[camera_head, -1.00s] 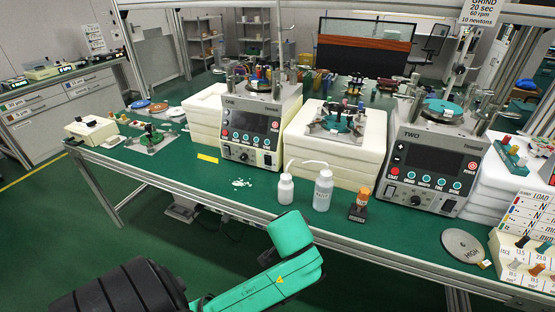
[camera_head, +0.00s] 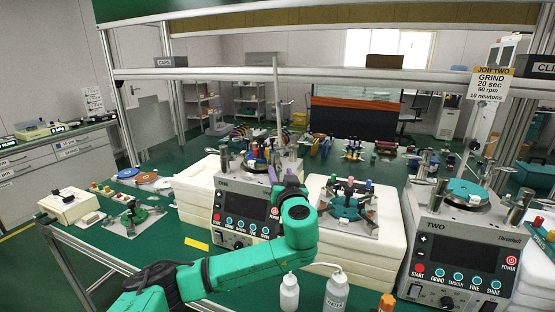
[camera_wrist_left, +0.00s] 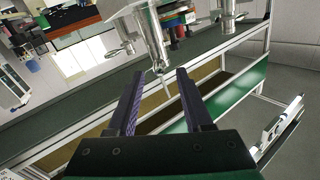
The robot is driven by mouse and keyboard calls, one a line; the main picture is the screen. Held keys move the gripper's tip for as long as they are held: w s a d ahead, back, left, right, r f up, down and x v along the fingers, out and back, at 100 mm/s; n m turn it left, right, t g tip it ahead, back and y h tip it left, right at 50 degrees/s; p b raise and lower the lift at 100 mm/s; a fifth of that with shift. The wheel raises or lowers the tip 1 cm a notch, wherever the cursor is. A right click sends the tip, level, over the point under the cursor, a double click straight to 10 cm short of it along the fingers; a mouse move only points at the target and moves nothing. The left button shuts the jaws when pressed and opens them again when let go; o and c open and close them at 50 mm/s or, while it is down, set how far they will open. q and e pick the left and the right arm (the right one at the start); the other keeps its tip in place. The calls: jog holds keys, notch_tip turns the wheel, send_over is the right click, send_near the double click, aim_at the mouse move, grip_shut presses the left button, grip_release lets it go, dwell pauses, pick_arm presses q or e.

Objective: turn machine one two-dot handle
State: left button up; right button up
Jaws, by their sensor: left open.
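Machine one (camera_head: 229,206) is a grey lapping machine with a dark panel, left of centre on the green bench. On its top are a plate with coloured pieces (camera_head: 257,160) and upright metal fittings (camera_head: 224,158). My left gripper (camera_head: 289,184) is raised at the right side of machine one's top, partly covering it. In the left wrist view its two dark fingers (camera_wrist_left: 157,76) are apart, with nothing held. A metal cylinder with a thin rod (camera_wrist_left: 153,40) shows beyond and between the fingertips. I cannot make out the two-dot mark on any handle. My right gripper is not in view.
Machine two (camera_head: 460,240) stands to the right. Between the machines, a white block stack (camera_head: 385,226) carries a fixture with a teal disc (camera_head: 345,206). White bottles (camera_head: 289,292) stand at the front below my arm. A bench rail (camera_head: 330,75) runs overhead.

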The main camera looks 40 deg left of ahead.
aim_at(277, 163)
pick_arm(q)
jog(key=x, duration=0.2)
jog(key=p+x, duration=0.1)
jog(key=x, duration=0.3)
jog(key=shift+w+a+f, duration=0.1)
jog(key=shift+a+f, duration=0.15)
jog(key=shift+w+r, duration=0.1)
jog(key=shift+c, duration=0.3)
grip_shut()
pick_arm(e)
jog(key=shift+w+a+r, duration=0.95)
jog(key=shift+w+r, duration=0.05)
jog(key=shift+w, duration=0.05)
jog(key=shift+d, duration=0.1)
